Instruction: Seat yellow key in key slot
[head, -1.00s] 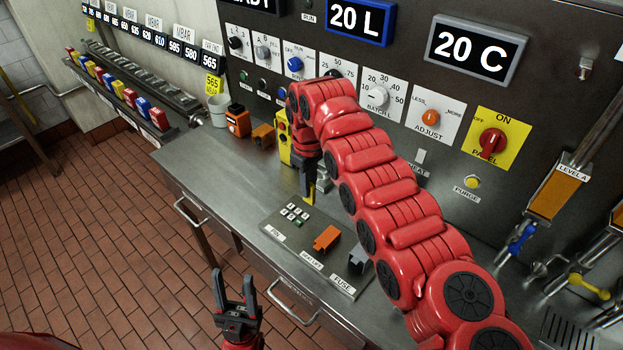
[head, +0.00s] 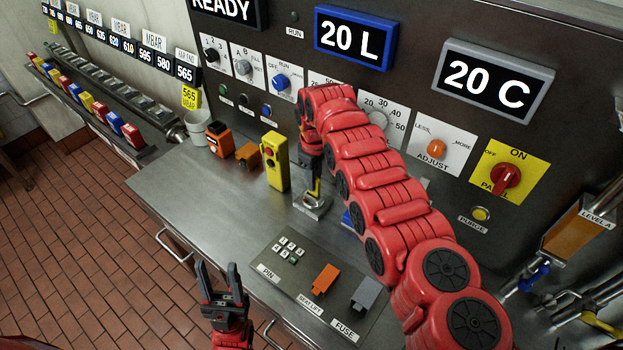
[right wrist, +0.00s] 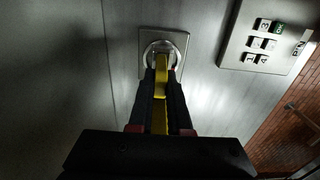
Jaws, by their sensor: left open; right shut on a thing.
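The yellow key (right wrist: 160,82) is held upright between the fingers of my right gripper (right wrist: 162,80), which is shut on it. In the head view my right gripper (head: 315,180) points down over the key slot (head: 312,205), a round socket on a square metal plate. In the right wrist view the key's tip meets the slot's ring (right wrist: 176,42); how deep it sits I cannot tell. My left gripper (head: 221,278) is open and empty, in front of the counter's edge.
A yellow box with buttons (head: 275,162) stands left of the slot. A keypad panel (head: 300,272) with an orange block (head: 326,279) and a grey block (head: 365,294) lies in front. A blue thing (head: 347,219) is partly hidden behind my right arm.

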